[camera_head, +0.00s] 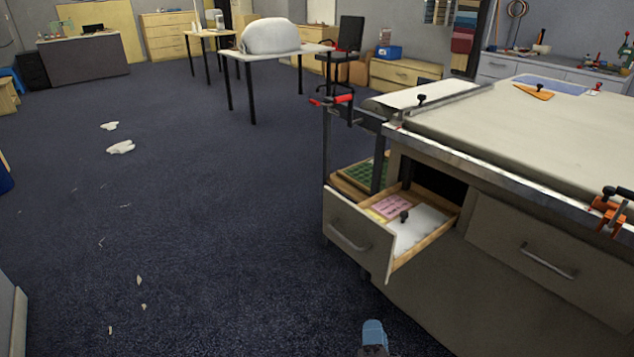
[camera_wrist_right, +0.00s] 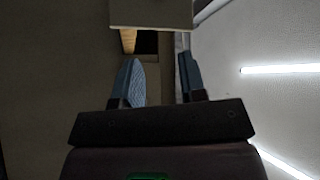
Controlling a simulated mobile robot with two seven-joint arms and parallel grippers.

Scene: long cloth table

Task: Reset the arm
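My right gripper (camera_head: 374,335) shows as a blue fingertip at the bottom edge of the head view, in front of the long table's cabinet. In the right wrist view, its two blue fingers (camera_wrist_right: 162,80) stand apart with nothing between them. The arm behind it is mostly out of frame. My left gripper is not in view. An open drawer (camera_head: 365,240) juts out of the cabinet above and left of the right gripper in the head view. A pale panel (camera_wrist_right: 150,13), seemingly the drawer front, shows beyond the fingers in the wrist view.
Open carpet (camera_head: 210,220) with white scraps lies left.

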